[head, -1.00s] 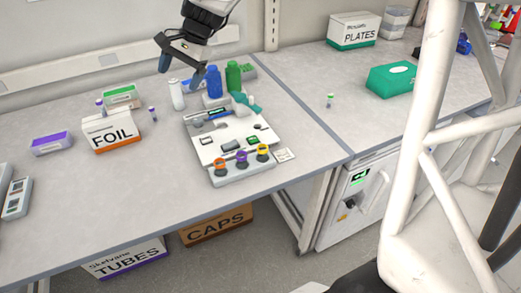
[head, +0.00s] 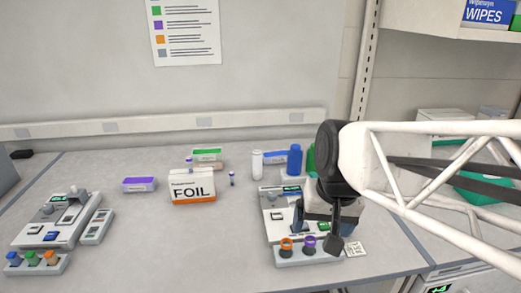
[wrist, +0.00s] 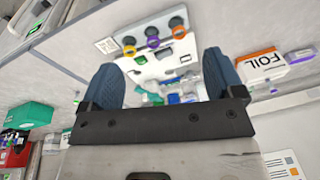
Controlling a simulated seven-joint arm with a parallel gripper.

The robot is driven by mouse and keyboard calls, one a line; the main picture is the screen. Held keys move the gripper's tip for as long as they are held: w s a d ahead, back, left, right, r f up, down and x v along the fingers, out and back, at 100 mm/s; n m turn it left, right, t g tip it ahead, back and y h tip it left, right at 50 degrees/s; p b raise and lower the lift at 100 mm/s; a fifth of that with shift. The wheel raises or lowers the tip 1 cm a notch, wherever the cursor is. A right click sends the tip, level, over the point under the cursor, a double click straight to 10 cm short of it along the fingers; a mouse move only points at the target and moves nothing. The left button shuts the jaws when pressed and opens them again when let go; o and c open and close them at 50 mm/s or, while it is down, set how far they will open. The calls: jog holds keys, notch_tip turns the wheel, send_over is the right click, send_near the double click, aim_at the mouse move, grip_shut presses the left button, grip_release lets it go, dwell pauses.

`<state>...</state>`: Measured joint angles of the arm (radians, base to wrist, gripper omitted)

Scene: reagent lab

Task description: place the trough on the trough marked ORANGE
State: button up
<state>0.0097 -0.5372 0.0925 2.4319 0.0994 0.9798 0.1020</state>
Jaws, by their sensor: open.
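A low trough with a purple label (head: 139,184) lies left of the foil box in the head view. A green-labelled trough (head: 207,154) stands behind the foil box, with an orange-tan strip (head: 211,165) just below it; I cannot tell whether that is a separate trough beneath or in front. A blue-labelled trough (head: 274,157) lies behind the white bottle, partly hidden. No ORANGE lettering is readable. My gripper (head: 316,228) is open and empty above the right-hand instrument, away from the troughs. Its spread blue fingers show in the wrist view (wrist: 162,78).
The foil box (head: 192,187) stands mid-bench. The right instrument (head: 275,222), with coloured-ring caps along its front, is partly hidden by my arm. White (head: 257,165) and blue (head: 294,161) bottles stand behind it. Another instrument (head: 62,220) is at left. Bench between them is clear in front.

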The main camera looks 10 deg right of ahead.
jog(key=shift+n+t+h, duration=0.3)
jog(key=shift+n+h, duration=0.2)
jog(key=shift+n, duration=0.3)
jog(key=s, duration=0.1)
jog(key=s+d+f, duration=0.1)
jog(key=s, duration=0.1)
jog(key=s+f, duration=0.1)
jog(key=s, duration=0.1)
jog(key=shift+s+d, duration=0.1)
jog(key=shift+d, duration=0.15)
